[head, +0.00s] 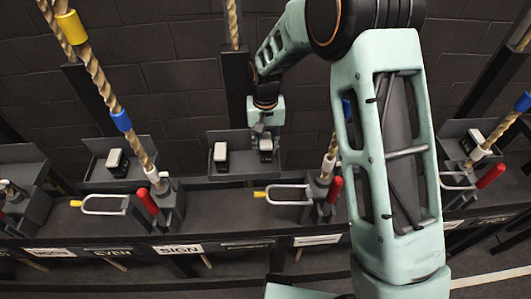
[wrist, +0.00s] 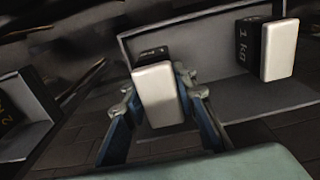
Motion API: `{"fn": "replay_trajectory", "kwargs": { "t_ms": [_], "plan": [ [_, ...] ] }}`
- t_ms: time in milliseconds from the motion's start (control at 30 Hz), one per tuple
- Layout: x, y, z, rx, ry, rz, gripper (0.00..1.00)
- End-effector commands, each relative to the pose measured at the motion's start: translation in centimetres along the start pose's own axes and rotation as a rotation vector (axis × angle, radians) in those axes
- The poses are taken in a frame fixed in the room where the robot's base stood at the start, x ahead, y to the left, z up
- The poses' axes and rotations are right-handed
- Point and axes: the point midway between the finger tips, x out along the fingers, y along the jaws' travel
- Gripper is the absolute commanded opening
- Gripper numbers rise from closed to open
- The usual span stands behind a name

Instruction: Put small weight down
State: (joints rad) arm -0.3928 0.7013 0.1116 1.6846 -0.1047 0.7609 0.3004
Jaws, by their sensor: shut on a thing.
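My gripper (head: 265,132) points down over the right part of a dark open tray (head: 243,165) in the head view. It is shut on a small weight (head: 266,146), a dark block with a pale face. In the wrist view, the held weight (wrist: 158,97) sits between the fingers (wrist: 160,105), tilted slightly, at one end of the tray (wrist: 215,88). I cannot tell whether it touches the tray floor. A second weight (head: 220,155) stands in the same tray, apart from the held one; its side reads 1 kg in the wrist view (wrist: 280,50).
Another tray (head: 100,180) with a weight (head: 116,160) stands to the left. Ropes (head: 100,80) hang down to clamps with red handles (head: 147,200) and U-shaped metal loops (head: 105,206). Labels such as SIGN (head: 178,250) line the front ledge.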

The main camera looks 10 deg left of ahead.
Motion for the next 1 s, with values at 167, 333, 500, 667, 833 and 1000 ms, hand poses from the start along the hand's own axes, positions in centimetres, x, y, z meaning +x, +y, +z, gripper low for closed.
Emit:
{"fn": "replay_trajectory", "kwargs": {
  "t_ms": [167,333,500,667,833,1000],
  "plan": [
    [2.3,0.0,0.0,0.000,0.001,0.000,0.00],
    [2.9,0.0,-0.1,0.000,0.003,0.000,0.00],
    [2.9,0.0,-0.1,0.000,0.003,0.000,0.00],
    [3.3,0.0,0.0,0.000,-0.001,0.000,0.30],
    [3.3,0.0,0.0,0.000,-0.001,0.000,0.33],
    [3.1,0.0,0.0,0.000,0.000,0.000,0.33]
  ]
}}
